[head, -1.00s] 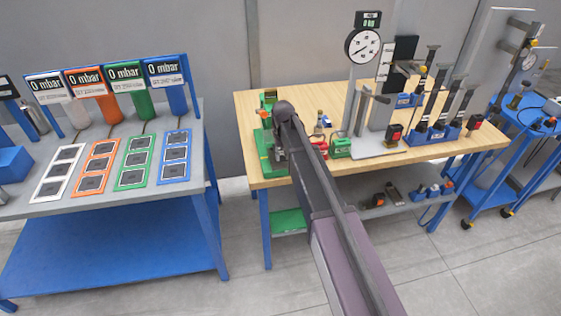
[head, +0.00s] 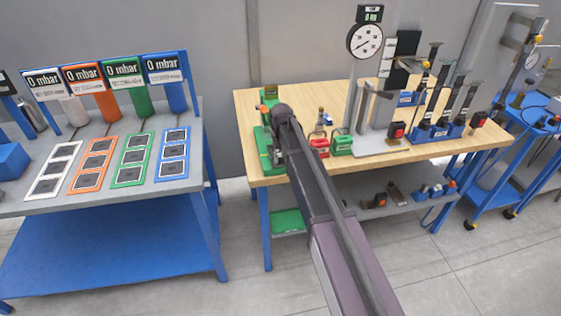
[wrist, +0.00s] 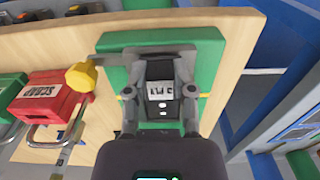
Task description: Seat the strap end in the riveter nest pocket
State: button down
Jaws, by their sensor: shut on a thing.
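A green fixture stands at the left end of the wooden bench in the head view (head: 263,148), partly behind my arm; I take it for the riveter. In the wrist view its green base (wrist: 208,48) lies under my gripper (wrist: 160,58). My gripper is over this base, its fingers close about something dark and small. A white label with dark marks shows between the fingers. The strap itself and the nest pocket cannot be made out; the fingers cover that spot. I cannot tell whether the strap end is in the pocket.
A yellow knob (wrist: 82,76) on a rod stands close beside the fingers. A dial gauge stand (head: 365,42) is farther right on the bench. The bench edge is near.

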jog(key=shift+f, duration=0.25)
jog(key=shift+c, duration=2.3)
grip_release()
jog(key=shift+r, duration=0.1)
jog(key=shift+r, duration=0.1)
notch_tip(320, 180, up, 12)
jog(key=p, duration=1.2)
jog(key=shift+s+d, duration=0.1)
